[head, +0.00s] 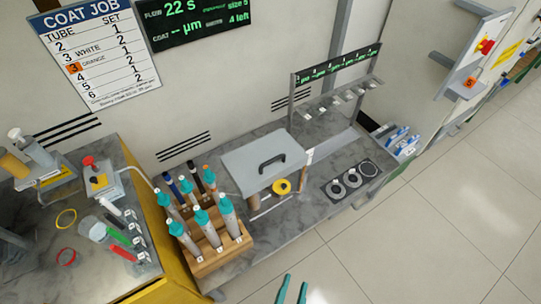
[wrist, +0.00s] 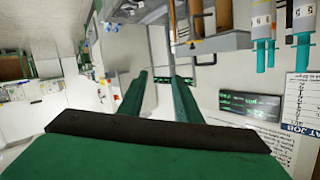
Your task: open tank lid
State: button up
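The tank's grey lid (head: 245,165) lies flat over the tank on the bench, with a dark arched handle (head: 271,162) on top. The lid looks closed. A yellow ring-shaped part (head: 282,187) is at the tank's front right.
A wooden rack (head: 215,258) of teal-capped tubes stands left of the tank. A dark plate with round openings (head: 350,181) and a hook stand (head: 338,95) are to the right. A cluttered side table (head: 85,285) is at left. The tiled floor (head: 400,250) in front is clear.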

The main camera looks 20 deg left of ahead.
jog(key=w+a+f+m, duration=0.1)
jog(key=w+f+m, duration=0.1)
jog(key=w, duration=0.4)
jog(key=m+g+y, duration=0.1)
jog(key=m+y, duration=0.5)
jog(key=y, duration=0.2)
send_near(272, 161)
jog(key=x, duration=1)
jog(key=shift+w+a+f, duration=0.1)
jog(key=shift+w+f, duration=0.15)
jog(key=shift+f, duration=0.05)
grip_shut()
